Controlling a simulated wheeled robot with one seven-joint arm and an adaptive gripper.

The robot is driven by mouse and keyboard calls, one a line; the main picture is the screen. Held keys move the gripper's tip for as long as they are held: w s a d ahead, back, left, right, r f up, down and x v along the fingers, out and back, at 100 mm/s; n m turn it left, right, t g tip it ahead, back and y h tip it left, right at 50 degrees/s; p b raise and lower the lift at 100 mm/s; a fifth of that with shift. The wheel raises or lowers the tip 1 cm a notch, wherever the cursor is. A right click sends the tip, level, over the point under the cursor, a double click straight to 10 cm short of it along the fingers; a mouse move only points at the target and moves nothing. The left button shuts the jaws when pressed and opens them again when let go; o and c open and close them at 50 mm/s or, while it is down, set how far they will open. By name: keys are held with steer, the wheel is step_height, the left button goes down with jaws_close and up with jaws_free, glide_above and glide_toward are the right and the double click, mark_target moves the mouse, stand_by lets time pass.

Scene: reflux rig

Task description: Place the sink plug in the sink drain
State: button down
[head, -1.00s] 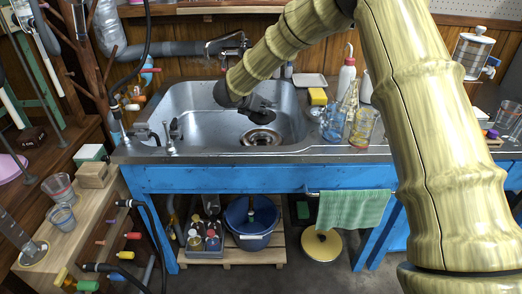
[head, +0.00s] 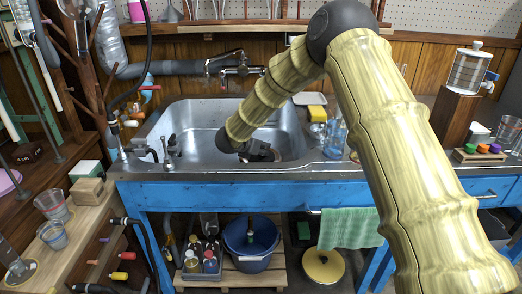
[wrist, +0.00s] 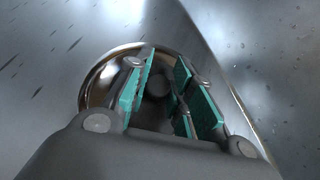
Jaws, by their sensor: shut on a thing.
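The steel sink (head: 185,125) is set in the blue bench. My gripper (head: 264,153) is low inside the sink, over the drain, and mostly hides it in the head view. In the wrist view the drain's shiny round rim (wrist: 93,84) shows around and beyond the fingers. My gripper (wrist: 165,95) has its teal-padded fingers closed around a dark round piece (wrist: 157,82), which looks like the sink plug. Only a small, shadowed part of it shows. I cannot tell whether it touches the drain or is seated in it.
A faucet (head: 236,71) stands behind the sink. Glassware (head: 335,135) stands on the counter at the sink's right, close to my arm. A green towel (head: 348,229) hangs at the front, and a blue bucket (head: 250,240) stands below.

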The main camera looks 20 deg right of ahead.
steer(key=shift+f, duration=0.1)
steer(key=c, duration=1.3)
jaws_free()
steer(key=shift+o, duration=0.2)
steer(key=shift+r, duration=0.2)
steer(key=shift+s+a+r, duration=0.1)
steer(key=shift+a+r, duration=0.05)
steer(key=p+v, duration=0.2)
steer(key=v, duration=0.9)
steer(key=shift+s+a, duration=0.15)
steer(key=shift+s, duration=0.05)
steer(key=shift+r, duration=0.15)
